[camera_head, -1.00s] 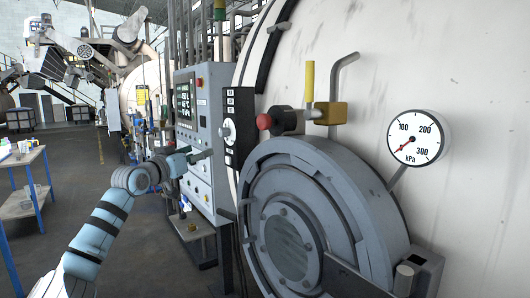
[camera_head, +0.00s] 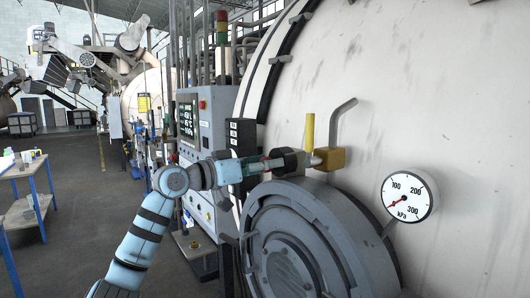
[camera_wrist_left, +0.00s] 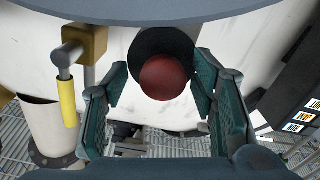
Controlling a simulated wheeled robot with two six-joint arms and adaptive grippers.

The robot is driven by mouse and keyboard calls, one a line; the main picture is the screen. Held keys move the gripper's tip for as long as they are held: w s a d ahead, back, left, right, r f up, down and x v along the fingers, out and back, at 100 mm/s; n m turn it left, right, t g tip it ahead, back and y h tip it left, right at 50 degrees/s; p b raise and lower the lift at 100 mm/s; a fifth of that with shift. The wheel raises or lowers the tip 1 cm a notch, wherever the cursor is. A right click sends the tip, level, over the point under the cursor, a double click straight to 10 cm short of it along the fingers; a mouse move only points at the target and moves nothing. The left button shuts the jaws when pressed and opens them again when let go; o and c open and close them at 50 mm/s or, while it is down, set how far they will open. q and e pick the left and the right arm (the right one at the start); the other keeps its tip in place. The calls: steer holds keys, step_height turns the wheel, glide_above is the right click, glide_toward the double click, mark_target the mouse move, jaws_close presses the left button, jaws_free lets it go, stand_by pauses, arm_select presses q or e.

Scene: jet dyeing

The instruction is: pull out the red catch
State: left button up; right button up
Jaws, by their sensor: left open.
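The red catch (camera_wrist_left: 164,77) is a round red knob on a dark cylindrical housing (camera_head: 292,162) above the round grey door (camera_head: 300,240) of the large white vessel. In the left wrist view the knob lies between the open fingers of my left gripper (camera_wrist_left: 160,100), with a gap on each side. In the head view my left gripper (camera_head: 262,165) is at the housing and hides the knob. I cannot tell whether the fingers touch it. My right gripper is not in view.
A brass valve with a yellow handle (camera_head: 309,130) and a bent grey pipe stand just right of the housing. A pressure gauge (camera_head: 409,197) is at the right. A control panel (camera_head: 205,130) stands behind my left arm.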

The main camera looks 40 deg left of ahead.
arm_select(q)
steer(key=shift+w+a+f, duration=0.15)
steer(key=shift+w, duration=0.05)
steer(key=shift+s, duration=0.1)
jaws_close()
steer(key=b+v, duration=0.1)
steer(key=v, duration=0.1)
steer(key=shift+s+a, duration=0.15)
steer(key=shift+s, duration=0.1)
steer(key=shift+c, duration=1.3)
jaws_free()
steer(key=shift+o, duration=1.3)
steer(key=shift+s+d, duration=0.15)
steer(key=shift+d, duration=0.1)
step_height(320, 180, up, 10)
steer(key=shift+a, duration=0.15)
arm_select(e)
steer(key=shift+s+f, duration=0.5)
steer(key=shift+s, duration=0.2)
